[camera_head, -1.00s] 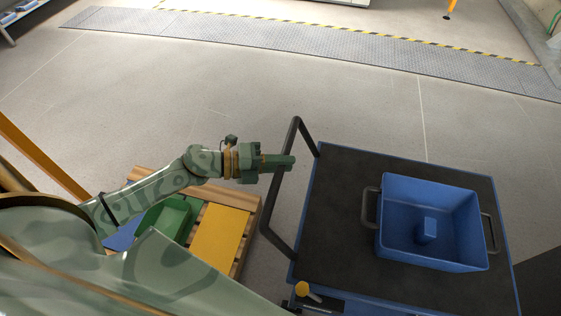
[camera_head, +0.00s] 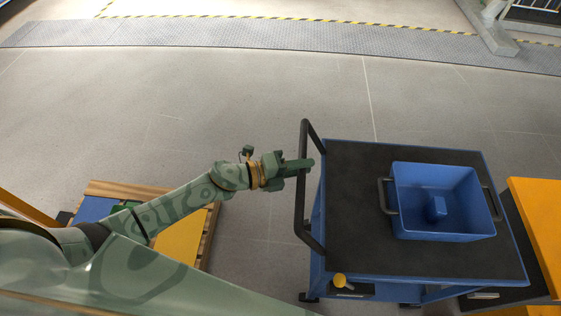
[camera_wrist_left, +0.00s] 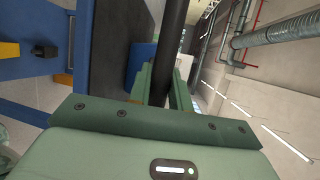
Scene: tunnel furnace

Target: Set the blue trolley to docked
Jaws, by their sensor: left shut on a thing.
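The blue trolley (camera_head: 345,190) stands on the floor right of centre in the head view, with a dark top mat and a black push handle (camera_head: 302,190) on its left end. My left gripper (camera_head: 306,165) is shut on the handle's bar. In the left wrist view the dark bar (camera_wrist_left: 174,45) runs between the fingers (camera_wrist_left: 158,88). A blue bin (camera_head: 440,225) with dark side handles sits on the trolley and holds a small blue block (camera_head: 437,207). A yellow knob (camera_head: 340,281) shows at the trolley's near left corner. My right gripper is not in view.
A wooden pallet (camera_head: 120,190) with a yellow panel (camera_head: 181,240) and other coloured items lies at left, partly behind my arm. An orange-yellow structure (camera_head: 535,215) stands close to the trolley's right. Open floor lies beyond, up to a metal strip (camera_head: 260,33) with yellow-black edging.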

